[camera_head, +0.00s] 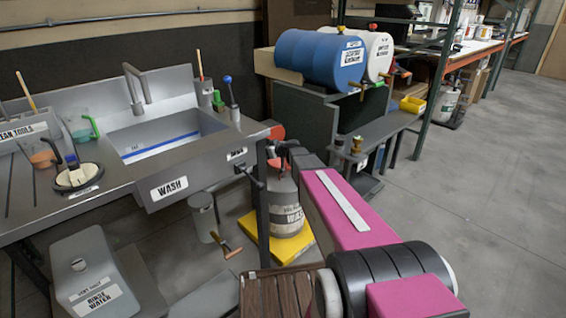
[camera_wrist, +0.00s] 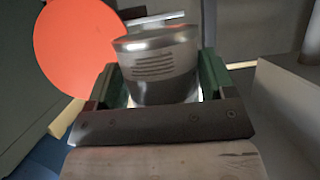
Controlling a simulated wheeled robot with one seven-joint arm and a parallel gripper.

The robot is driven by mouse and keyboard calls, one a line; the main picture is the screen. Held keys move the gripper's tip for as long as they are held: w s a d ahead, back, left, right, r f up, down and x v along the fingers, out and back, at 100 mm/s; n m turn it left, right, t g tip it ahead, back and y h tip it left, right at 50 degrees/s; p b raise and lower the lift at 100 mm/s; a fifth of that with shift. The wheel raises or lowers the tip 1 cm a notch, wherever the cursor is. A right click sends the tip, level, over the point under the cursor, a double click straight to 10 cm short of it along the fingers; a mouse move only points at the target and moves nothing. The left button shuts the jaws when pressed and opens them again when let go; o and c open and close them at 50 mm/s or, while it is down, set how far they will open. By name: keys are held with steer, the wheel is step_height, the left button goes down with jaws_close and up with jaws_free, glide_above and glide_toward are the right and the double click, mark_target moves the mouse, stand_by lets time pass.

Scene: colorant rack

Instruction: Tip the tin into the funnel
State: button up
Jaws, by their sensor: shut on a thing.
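In the wrist view a grey metal tin (camera_wrist: 155,68) with ridged lines on its side stands between the two green fingers of my gripper (camera_wrist: 160,92), which is shut on it. A dark bar crosses in front and hides the tin's lower part. A flat-looking orange-red disc (camera_wrist: 80,45) is just left of the tin, apparently close to it. In the head view my gripper (camera_head: 285,147) is a small dark shape beside an orange-red round thing (camera_head: 276,132). An orange-red top, possibly the funnel, shows on the waste drum (camera_head: 285,205). I cannot tell which is the funnel.
The wash sink (camera_head: 165,135) and its bench stand left of my arm. A blue barrel (camera_head: 318,60) and a white one lie on a dark stand behind. The waste drum stands on a yellow base (camera_head: 290,243).

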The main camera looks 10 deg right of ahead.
step_height(320, 180, down, 6)
steer(key=shift+s+a+f+n+g+y, duration=0.25)
steer(key=shift+s+a+n+g+y, duration=0.05)
steer(key=shift+w+d+r, duration=0.1)
stand_by(0.3)
steer(key=shift+w+d+r+m+g+y, duration=0.15)
steer(key=shift+w+d+r+m+y, duration=0.25)
steer(key=shift+d+m+y, duration=0.35)
steer(key=shift+w+d+r+m+g+y, duration=0.25)
steer(key=shift+w+d+r+m, duration=0.2)
steer(key=shift+m, duration=0.55)
steer(key=shift+w+d+r+m+g+y, duration=0.1)
steer(key=shift+w+d+r+m+y, duration=0.3)
steer(key=shift+d+m+y, duration=0.35)
steer(key=shift+f+m+y, duration=0.35)
steer(key=shift+f+m, duration=0.05)
steer(key=shift+m, duration=0.4)
steer(key=shift+r+m+y+p, duration=0.3)
steer(key=shift+r+m+p, duration=0.1)
steer(key=shift+m, duration=0.2)
steer(key=shift+d+f+m+y, duration=0.1)
steer(key=shift+f+m+y, duration=0.25)
steer(key=shift+m, duration=0.45)
steer(key=shift+w+r+m+t+y, duration=0.1)
steer(key=shift+r+m+t+y, duration=0.2)
steer(key=shift+m, duration=0.4)
stand_by(1.1)
steer(key=shift+w+d+r, duration=0.1)
steer(key=shift+d, duration=0.1)
stand_by(0.3)
